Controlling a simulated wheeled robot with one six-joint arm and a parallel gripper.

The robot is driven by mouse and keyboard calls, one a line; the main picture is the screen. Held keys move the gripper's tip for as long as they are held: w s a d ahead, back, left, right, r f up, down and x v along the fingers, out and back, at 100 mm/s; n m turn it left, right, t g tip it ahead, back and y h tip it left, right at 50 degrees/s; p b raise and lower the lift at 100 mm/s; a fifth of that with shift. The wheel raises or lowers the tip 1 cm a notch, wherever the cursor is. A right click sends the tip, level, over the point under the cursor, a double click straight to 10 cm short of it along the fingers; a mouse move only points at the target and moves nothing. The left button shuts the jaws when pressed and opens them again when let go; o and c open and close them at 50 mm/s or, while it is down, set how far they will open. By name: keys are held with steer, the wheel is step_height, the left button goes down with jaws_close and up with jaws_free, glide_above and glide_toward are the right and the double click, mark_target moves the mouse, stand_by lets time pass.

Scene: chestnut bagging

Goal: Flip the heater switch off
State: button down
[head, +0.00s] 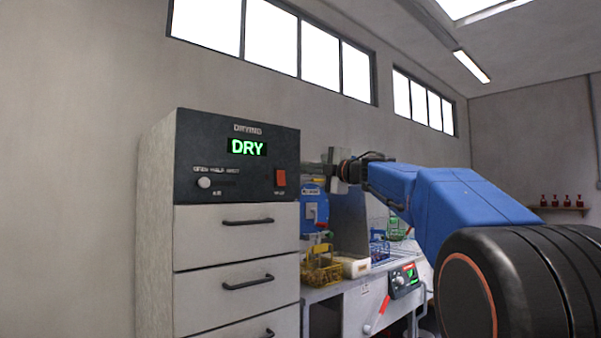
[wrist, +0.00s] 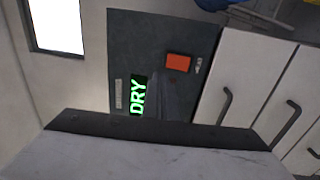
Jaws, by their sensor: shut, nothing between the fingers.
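The heater switch (head: 281,178) is a red-orange rocker on the right side of the dark control panel (head: 222,165) of the drying cabinet. It also shows in the wrist view (wrist: 178,62), to the upper right of the green DRY display (wrist: 138,95). Which way the rocker is tipped is too small to tell. My gripper (head: 312,170) is shut and empty. In the head view it is just right of the panel edge, level with the switch. In the wrist view its dark fingers point toward the panel, beside the display, apart from the switch in the picture.
A round knob (head: 204,183) sits at the panel's left. Drawers with black handles (head: 248,221) are below. Right of the cabinet, a bench holds a yellow basket (head: 322,268), a blue device (head: 314,207) and a small control box (head: 404,280).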

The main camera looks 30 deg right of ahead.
steer(key=shift+r+v, duration=0.15)
steer(key=shift+v, duration=0.5)
steer(key=shift+r+v, duration=0.15)
steer(key=shift+v, duration=0.5)
steer(key=shift+s, duration=0.1)
steer(key=s+a+f+m+g+h, duration=0.1)
steer(key=s+f+m+g+h, duration=0.15)
steer(key=s+f+m, duration=0.55)
steer(key=s+a+f+m+g+h, duration=0.1)
steer(key=s+f+m+h, duration=0.35)
steer(key=f, duration=0.75)
steer(key=s+a+f+m+g+h, duration=0.1)
steer(key=s+f+m+g+h, duration=0.15)
steer(key=s+f+m, duration=0.5)
steer(key=s+a+f+g+y, duration=0.1)
steer(key=s+a+f, duration=0.3)
steer(key=f, duration=0.6)
steer(key=s+a+f+g+y, duration=0.2)
steer(key=s+a+f+g, duration=0.2)
steer(key=s+f, duration=0.5)
steer(key=s+a+f+m+g+y, duration=0.1)
steer(key=s+a+f+g, duration=0.2)
steer(key=s+f, duration=0.4)
step_height(320, 180, down, 4)
steer(key=shift+a+f, duration=0.1)
steer(key=shift+a, duration=0.65)
steer(key=shift+s+y, duration=0.1)
steer(key=shift+y, duration=0.15)
